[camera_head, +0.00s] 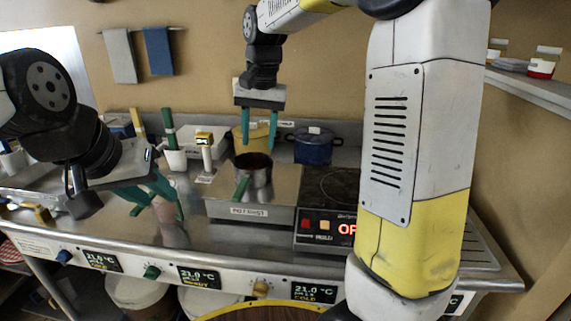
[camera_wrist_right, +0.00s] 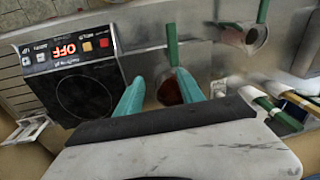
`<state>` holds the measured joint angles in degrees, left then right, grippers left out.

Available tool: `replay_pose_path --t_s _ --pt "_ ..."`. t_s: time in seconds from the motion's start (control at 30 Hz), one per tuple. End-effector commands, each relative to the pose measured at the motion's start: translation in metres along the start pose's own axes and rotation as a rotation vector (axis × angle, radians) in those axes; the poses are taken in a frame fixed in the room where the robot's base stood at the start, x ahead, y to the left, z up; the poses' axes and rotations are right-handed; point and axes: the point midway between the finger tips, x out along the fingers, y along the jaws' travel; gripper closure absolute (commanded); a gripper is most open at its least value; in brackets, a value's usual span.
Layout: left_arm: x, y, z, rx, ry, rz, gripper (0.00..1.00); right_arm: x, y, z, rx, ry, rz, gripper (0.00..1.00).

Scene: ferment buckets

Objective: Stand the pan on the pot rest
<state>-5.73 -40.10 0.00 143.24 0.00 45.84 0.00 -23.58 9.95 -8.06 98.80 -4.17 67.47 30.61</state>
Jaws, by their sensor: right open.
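The pan (camera_head: 262,182), a steel vessel with a green handle and dark reddish contents, stands upright on the pot rest (camera_head: 220,208), a steel block with a label on its front. The pan's handle points toward the front. My right gripper (camera_head: 259,148) is open and empty just above the pan, fingers pointing down. In the right wrist view the pan (camera_wrist_right: 169,92) shows between the open fingers (camera_wrist_right: 172,88), apart from them. My left gripper (camera_head: 158,212) is low over the counter, left of the pot rest, with its fingers apart.
A hotplate (camera_head: 335,186) reading OFF sits right of the pot rest. A yellow pot (camera_head: 250,136) and a blue pot (camera_head: 313,150) stand behind. Upright green-handled tools (camera_head: 170,135) stand at back left.

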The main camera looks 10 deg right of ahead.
Motion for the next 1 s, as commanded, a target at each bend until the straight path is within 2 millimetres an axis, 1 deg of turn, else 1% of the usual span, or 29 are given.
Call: replay_pose_path --t_s 0.03,0.1,0.17,0.2,0.27,0.3,0.4,0.5,0.6,0.7,1.0 --pt "0.000 0.000 0.000 0.000 0.000 0.000 0.64 -0.014 0.019 0.014 -0.017 0.031 -0.037 0.55" --pt "0.000 0.000 0.000 0.000 0.000 0.000 0.64 -0.027 0.040 0.035 -0.057 0.075 -0.078 0.55" --pt "0.000 0.000 0.000 0.000 0.000 0.000 0.64 -0.035 0.056 0.054 -0.092 0.118 -0.109 0.55" --pt "0.000 0.000 0.000 0.000 0.000 0.000 0.64 -0.038 0.067 0.067 -0.115 0.149 -0.126 0.55" --pt "0.000 0.000 0.000 0.000 0.000 0.000 0.64 -0.042 0.081 0.086 -0.150 0.199 -0.146 0.55" --pt "0.000 0.000 0.000 0.000 0.000 0.000 0.64 -0.043 0.090 0.100 -0.173 0.232 -0.155 0.55" --pt "0.000 0.000 0.000 0.000 0.000 0.000 0.64 -0.040 0.108 0.130 -0.223 0.311 -0.166 0.55" --pt "0.000 0.000 0.000 0.000 0.000 0.000 0.64 -0.034 0.121 0.153 -0.264 0.374 -0.164 0.55" --pt "0.000 0.000 0.000 0.000 0.000 0.000 0.64 -0.028 0.128 0.167 -0.290 0.417 -0.157 0.55" --pt "0.000 0.000 0.000 0.000 0.000 0.000 0.64 -0.025 0.131 0.174 -0.305 0.438 -0.152 0.55" --pt "0.000 0.000 0.000 0.000 0.000 0.000 0.64 -0.024 0.131 0.175 -0.309 0.441 -0.151 0.55"
